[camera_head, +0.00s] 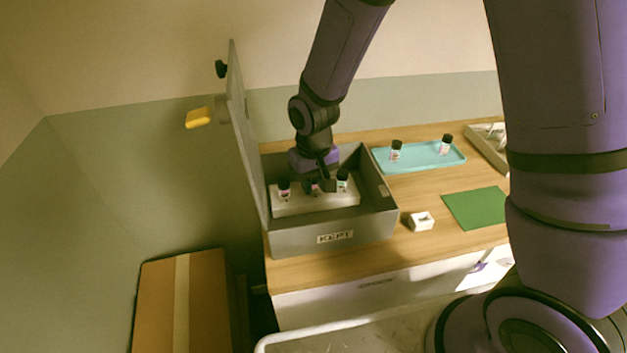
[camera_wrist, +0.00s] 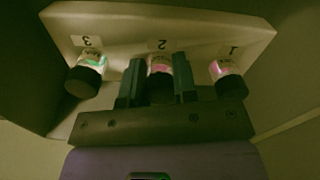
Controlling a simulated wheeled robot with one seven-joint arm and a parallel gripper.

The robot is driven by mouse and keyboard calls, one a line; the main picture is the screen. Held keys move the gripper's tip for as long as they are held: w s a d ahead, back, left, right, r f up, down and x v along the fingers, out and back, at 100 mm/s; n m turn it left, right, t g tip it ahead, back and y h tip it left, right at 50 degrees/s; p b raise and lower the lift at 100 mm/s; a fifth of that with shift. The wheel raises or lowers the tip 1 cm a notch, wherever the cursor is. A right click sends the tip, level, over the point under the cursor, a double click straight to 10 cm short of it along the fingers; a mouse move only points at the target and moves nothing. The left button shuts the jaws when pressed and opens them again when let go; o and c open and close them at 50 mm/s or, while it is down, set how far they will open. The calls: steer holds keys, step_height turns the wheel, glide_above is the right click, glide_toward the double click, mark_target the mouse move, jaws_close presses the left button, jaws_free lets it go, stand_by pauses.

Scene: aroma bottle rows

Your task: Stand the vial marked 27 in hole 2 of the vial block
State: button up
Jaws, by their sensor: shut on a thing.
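The white vial block (camera_head: 335,202) stands inside a grey open box (camera_head: 350,231). In the wrist view the block (camera_wrist: 195,23) shows the hole labels 3, 2 and 1 from left to right. My gripper (camera_wrist: 159,78) is shut on a dark-capped vial (camera_wrist: 160,66) at the hole marked 2. The vial looks upright; how deep it sits in the hole is hidden. Capped vials stand at hole 3 (camera_wrist: 87,73) and hole 1 (camera_wrist: 227,76). No vial number is readable. In the head view my gripper (camera_head: 325,184) is down inside the box over the block's middle.
The box's lid (camera_head: 246,135) stands open at the left. A turquoise tray (camera_head: 420,158) with two capped vials lies to the right. A small white holder (camera_head: 421,221) and a green mat (camera_head: 477,208) lie on the wooden table (camera_head: 420,190). The box walls closely surround my gripper.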

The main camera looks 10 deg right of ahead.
steer(key=shift+s+f, duration=0.1)
steer(key=shift+f, duration=0.15)
steer(key=shift+s+d+f, duration=0.15)
steer(key=shift+s+f, duration=0.15)
steer(key=shift+f, duration=0.05)
steer(key=o, duration=0.8)
steer(key=shift+c, duration=0.2)
steer(key=shift+w+r, duration=0.2)
steer(key=shift+r, duration=0.2)
steer(key=shift+o, duration=0.6)
step_height(320, 180, up, 12)
steer(key=shift+w+r, duration=0.15)
steer(key=shift+r, duration=0.1)
steer(key=s+d+r+m+t, duration=0.1)
steer(key=s+d+r+t, duration=0.1)
steer(key=s+d+r, duration=0.5)
steer(key=s+d+r+m+t, duration=0.1)
steer(key=s+d+r+t, duration=0.1)
steer(key=s+d+r, duration=0.5)
steer(key=s+d+r+m+t, duration=0.1)
steer(key=s+d+r, duration=0.3)
steer(key=s+d, duration=0.1)
steer(key=shift+s+d+r, duration=0.15)
steer(key=shift+s+r, duration=0.15)
